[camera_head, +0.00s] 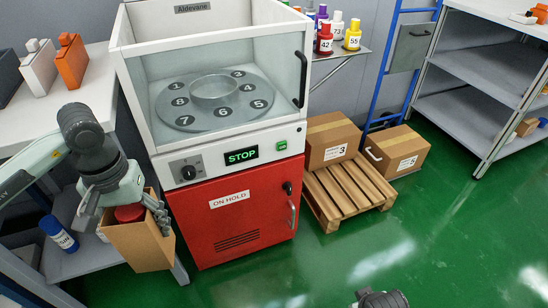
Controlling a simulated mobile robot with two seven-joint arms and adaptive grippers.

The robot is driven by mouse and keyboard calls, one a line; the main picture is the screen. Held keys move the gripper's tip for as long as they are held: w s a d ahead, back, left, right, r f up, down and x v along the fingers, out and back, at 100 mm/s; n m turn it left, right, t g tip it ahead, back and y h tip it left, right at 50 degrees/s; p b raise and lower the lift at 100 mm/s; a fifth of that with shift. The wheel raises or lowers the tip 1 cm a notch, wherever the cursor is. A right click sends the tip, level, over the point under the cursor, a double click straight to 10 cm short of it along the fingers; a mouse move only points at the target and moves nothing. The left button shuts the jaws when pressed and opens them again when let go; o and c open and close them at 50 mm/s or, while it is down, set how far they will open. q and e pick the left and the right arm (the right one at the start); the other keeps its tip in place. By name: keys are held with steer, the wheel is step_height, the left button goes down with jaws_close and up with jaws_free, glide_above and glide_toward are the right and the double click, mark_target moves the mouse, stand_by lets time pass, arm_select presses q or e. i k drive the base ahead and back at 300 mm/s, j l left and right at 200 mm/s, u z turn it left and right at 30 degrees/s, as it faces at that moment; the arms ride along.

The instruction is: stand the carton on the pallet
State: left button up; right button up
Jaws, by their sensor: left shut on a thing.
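My left gripper (124,208), at the left in the head view, is shut on a tan, open-topped carton (138,248). A round red thing (130,213) shows in the carton's top, between the fingers. The carton is held in front of the grey shelf unit, left of the red cabinet, clear of the pallet. The wooden pallet (328,211) lies on the green floor right of the machine. A brown taped box marked 3 (325,143) stands on its back left part; its front slats are bare. A dark part of my right arm or gripper (380,299) shows at the bottom edge; its fingers cannot be made out.
A machine with a numbered turntable (170,100) and red cabinet door (232,215) stands between carton and pallet. A box marked 5 (397,150) is beside the pallet's back right. The green floor (430,240) in front is clear.

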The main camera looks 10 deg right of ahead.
mark_target(337, 193)
steer(key=i+l+u, duration=0.15)
steer(key=l, duration=1.85)
steer(key=l+u, duration=0.1)
steer(key=l, duration=1.9)
steer(key=i, duration=0.1)
